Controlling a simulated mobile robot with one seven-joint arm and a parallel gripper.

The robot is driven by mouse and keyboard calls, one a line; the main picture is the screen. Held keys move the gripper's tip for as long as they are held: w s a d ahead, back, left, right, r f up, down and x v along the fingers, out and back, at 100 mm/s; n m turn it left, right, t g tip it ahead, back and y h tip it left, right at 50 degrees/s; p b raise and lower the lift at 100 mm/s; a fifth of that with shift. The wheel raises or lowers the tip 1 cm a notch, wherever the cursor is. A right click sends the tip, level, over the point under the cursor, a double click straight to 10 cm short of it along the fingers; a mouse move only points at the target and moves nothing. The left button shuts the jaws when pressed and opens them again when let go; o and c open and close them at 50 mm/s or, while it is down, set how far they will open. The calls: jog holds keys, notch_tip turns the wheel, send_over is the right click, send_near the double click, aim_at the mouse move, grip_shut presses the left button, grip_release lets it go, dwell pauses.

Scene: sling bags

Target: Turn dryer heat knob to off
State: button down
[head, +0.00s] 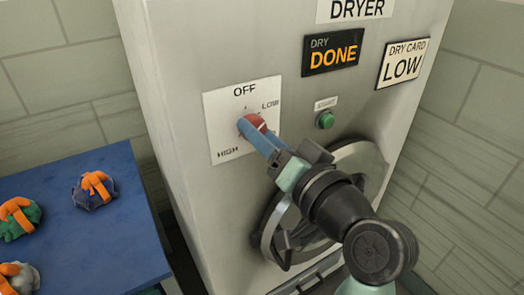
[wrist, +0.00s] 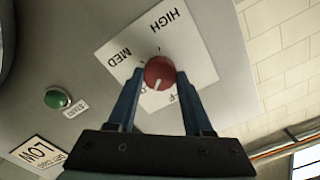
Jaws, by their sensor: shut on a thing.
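The red heat knob (head: 257,122) sits on a white dial plate (head: 226,128) on the dryer front. In the head view OFF is at the top, LOW at upper right and HIGH at lower left; my gripper hides MED. My gripper (head: 250,127) is shut on the knob with its blue fingers. In the wrist view my gripper (wrist: 159,76) has one finger on each side of the knob (wrist: 159,70). Its white pointer line points down there, between MED and the partly hidden OFF lettering, roughly on the LOW side.
A green start button (head: 325,120) is right of the dial. A DRY DONE sign (head: 333,52) and a LOW dry card (head: 403,63) are above it. The round door (head: 365,160) is behind my arm. A blue table (head: 110,235) with several bags stands at left.

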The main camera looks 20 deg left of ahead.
jog(key=shift+f+n+b, duration=0.1)
jog(key=shift+n+b, duration=4.7)
jog(key=shift+n, duration=0.4)
jog(key=shift+c, duration=1.5)
grip_release()
jog(key=shift+s, duration=0.1)
jog(key=v, duration=1.2)
jog(key=shift+s+d, duration=0.3)
